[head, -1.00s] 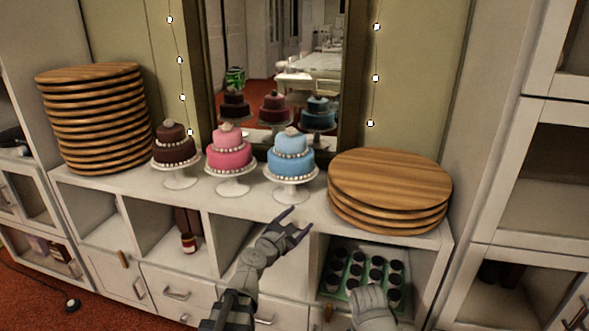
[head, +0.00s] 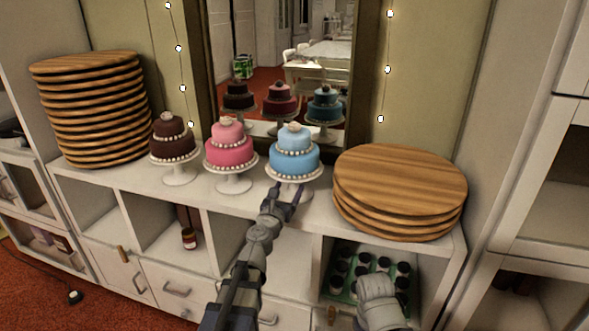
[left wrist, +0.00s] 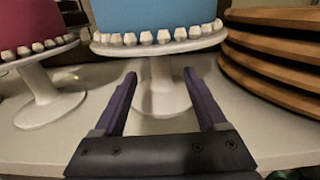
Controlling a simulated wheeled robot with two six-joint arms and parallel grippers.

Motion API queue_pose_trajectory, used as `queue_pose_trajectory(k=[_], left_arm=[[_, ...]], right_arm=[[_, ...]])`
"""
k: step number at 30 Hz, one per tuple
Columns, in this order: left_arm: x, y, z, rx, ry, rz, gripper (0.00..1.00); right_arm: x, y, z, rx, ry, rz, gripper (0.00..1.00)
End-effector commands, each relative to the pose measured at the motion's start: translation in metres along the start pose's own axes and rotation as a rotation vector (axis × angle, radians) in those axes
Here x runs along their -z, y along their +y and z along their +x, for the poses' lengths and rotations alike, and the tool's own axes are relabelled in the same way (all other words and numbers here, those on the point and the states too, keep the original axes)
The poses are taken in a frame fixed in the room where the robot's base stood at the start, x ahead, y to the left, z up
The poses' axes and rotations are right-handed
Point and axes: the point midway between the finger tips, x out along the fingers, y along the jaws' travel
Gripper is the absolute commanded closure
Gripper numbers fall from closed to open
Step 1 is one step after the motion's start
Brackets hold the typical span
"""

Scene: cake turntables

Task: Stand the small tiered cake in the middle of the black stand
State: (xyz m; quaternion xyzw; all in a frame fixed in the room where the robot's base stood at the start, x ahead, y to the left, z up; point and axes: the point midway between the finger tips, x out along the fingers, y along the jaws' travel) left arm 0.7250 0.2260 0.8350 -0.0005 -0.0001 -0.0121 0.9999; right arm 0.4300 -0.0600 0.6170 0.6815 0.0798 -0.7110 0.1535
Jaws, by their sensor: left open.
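Three tiered cakes stand in a row on white pedestal stands: a dark brown one (head: 172,143), a pink one (head: 230,145) and a blue one (head: 294,152). No black stand shows in these views. My left gripper (head: 288,190) is open and reaches the blue cake's stand from the front. In the left wrist view, its two fingers (left wrist: 159,75) point at the white pedestal (left wrist: 158,88), one to either side of its stem, below the plate. The blue cake (left wrist: 155,14) sits above, its top cut off. My right gripper's fingers do not show.
A short stack of round wooden boards (head: 400,180) lies close to the right of the blue cake. A taller stack (head: 92,110) stands at the far left. A mirror (head: 280,65) is behind the cakes. Dark jars (head: 362,272) sit in a cubby below.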

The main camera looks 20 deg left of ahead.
Motion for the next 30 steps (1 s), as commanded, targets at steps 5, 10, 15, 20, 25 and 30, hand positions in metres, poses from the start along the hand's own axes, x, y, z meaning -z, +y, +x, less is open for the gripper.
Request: queue_pose_trajectory(k=[5, 10, 15, 20, 25, 30], left_arm=[[-0.001, 0.0, 0.019, 0.001, 0.0, 0.001, 0.26], [-0.002, 0.0, 0.045, 0.0, 0.0, 0.001, 0.26], [-0.002, -0.001, 0.051, 0.0, -0.001, 0.001, 0.26], [-0.002, -0.001, 0.05, 0.0, -0.001, 0.001, 0.29], [-0.002, -0.001, 0.05, 0.0, -0.001, 0.001, 0.48], [-0.002, 0.0, 0.05, 0.0, -0.001, 0.001, 0.67]], right_arm=[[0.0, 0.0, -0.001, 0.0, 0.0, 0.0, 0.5], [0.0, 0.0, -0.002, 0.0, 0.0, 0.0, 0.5], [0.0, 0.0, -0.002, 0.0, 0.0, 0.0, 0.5], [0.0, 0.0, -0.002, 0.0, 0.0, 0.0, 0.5], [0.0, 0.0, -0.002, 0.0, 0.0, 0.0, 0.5], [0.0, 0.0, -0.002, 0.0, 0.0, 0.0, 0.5]])
